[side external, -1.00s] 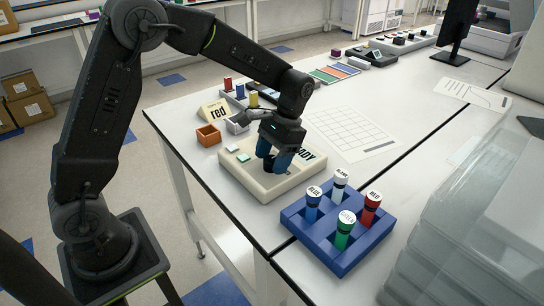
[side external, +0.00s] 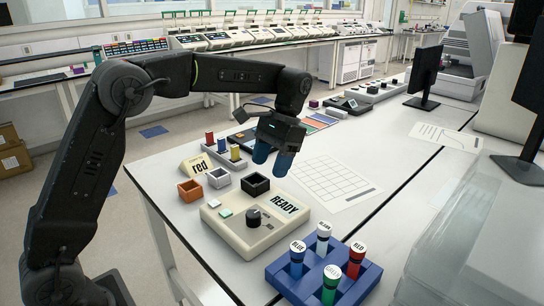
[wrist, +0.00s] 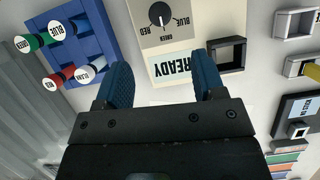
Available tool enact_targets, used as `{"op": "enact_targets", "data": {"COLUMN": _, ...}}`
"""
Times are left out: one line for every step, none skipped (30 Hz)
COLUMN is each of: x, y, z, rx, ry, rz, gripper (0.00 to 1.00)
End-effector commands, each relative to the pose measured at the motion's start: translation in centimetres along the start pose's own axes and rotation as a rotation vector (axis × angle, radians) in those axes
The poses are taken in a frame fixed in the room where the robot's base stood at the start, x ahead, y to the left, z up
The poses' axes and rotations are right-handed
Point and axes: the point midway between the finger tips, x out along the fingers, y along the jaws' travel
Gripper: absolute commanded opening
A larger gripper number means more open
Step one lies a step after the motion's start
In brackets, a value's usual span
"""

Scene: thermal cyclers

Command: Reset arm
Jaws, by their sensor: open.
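My gripper (side external: 273,160) is open and empty, with blue fingers pointing down. It hangs above the table behind the cream control box (side external: 253,238). The box carries a black dial (side external: 254,216), a READY label (side external: 284,204) and two small buttons. In the wrist view, my two fingers (wrist: 158,85) are spread apart, with the READY label (wrist: 178,64) beyond and between them and the dial (wrist: 160,14) at the top.
A blue rack (side external: 322,285) with blue, blank, green and red capped tubes stands front right. A grid sheet (side external: 331,182) lies flat to the right.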

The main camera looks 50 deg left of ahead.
Motion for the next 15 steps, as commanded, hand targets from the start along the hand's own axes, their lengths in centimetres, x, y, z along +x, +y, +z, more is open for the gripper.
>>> {"op": "enact_targets", "data": {"x": -0.43, "y": 0.01, "z": -0.05, "rx": 0.001, "ry": 0.001, "rz": 0.000, "gripper": 0.63}}
{"op": "enact_targets", "data": {"x": -0.60, "y": 0.01, "z": -0.04, "rx": 0.001, "ry": 0.001, "rz": 0.000, "gripper": 0.63}}
{"op": "enact_targets", "data": {"x": -0.82, "y": 0.01, "z": -0.02, "rx": 0.001, "ry": 0.000, "rz": 0.000, "gripper": 0.63}}
{"op": "enact_targets", "data": {"x": -0.95, "y": 0.02, "z": -0.01, "rx": 0.001, "ry": 0.000, "rz": 0.000, "gripper": 0.63}}
{"op": "enact_targets", "data": {"x": -1.03, "y": 0.02, "z": -0.01, "rx": 0.000, "ry": 0.000, "rz": 0.000, "gripper": 0.63}}
{"op": "enact_targets", "data": {"x": -1.10, "y": 0.02, "z": 0.00, "rx": 0.000, "ry": 0.000, "rz": 0.000, "gripper": 0.63}}
{"op": "enact_targets", "data": {"x": -1.13, "y": 0.01, "z": 0.00, "rx": 0.000, "ry": -0.001, "rz": 0.000, "gripper": 0.63}}
{"op": "enact_targets", "data": {"x": -1.15, "y": 0.02, "z": 0.01, "rx": 0.000, "ry": -0.001, "rz": 0.000, "gripper": 0.63}}
{"op": "enact_targets", "data": {"x": -1.15, "y": 0.02, "z": 0.01, "rx": 0.000, "ry": -0.001, "rz": 0.000, "gripper": 0.63}}
{"op": "enact_targets", "data": {"x": -1.15, "y": 0.02, "z": 0.01, "rx": 0.000, "ry": -0.001, "rz": 0.000, "gripper": 0.63}}
{"op": "enact_targets", "data": {"x": -1.15, "y": 0.01, "z": 0.01, "rx": 0.000, "ry": -0.001, "rz": 0.000, "gripper": 0.63}}
{"op": "enact_targets", "data": {"x": -1.14, "y": 0.01, "z": 0.01, "rx": 0.000, "ry": -0.001, "rz": 0.000, "gripper": 0.63}}
{"op": "enact_targets", "data": {"x": -1.14, "y": 0.01, "z": 0.01, "rx": 0.000, "ry": -0.001, "rz": 0.000, "gripper": 0.63}}
{"op": "enact_targets", "data": {"x": -1.14, "y": 0.01, "z": 0.01, "rx": 0.000, "ry": 0.000, "rz": 0.000, "gripper": 0.63}}
{"op": "enact_targets", "data": {"x": -1.17, "y": 0.01, "z": 0.07, "rx": 0.000, "ry": 0.001, "rz": 0.000, "gripper": 0.63}}
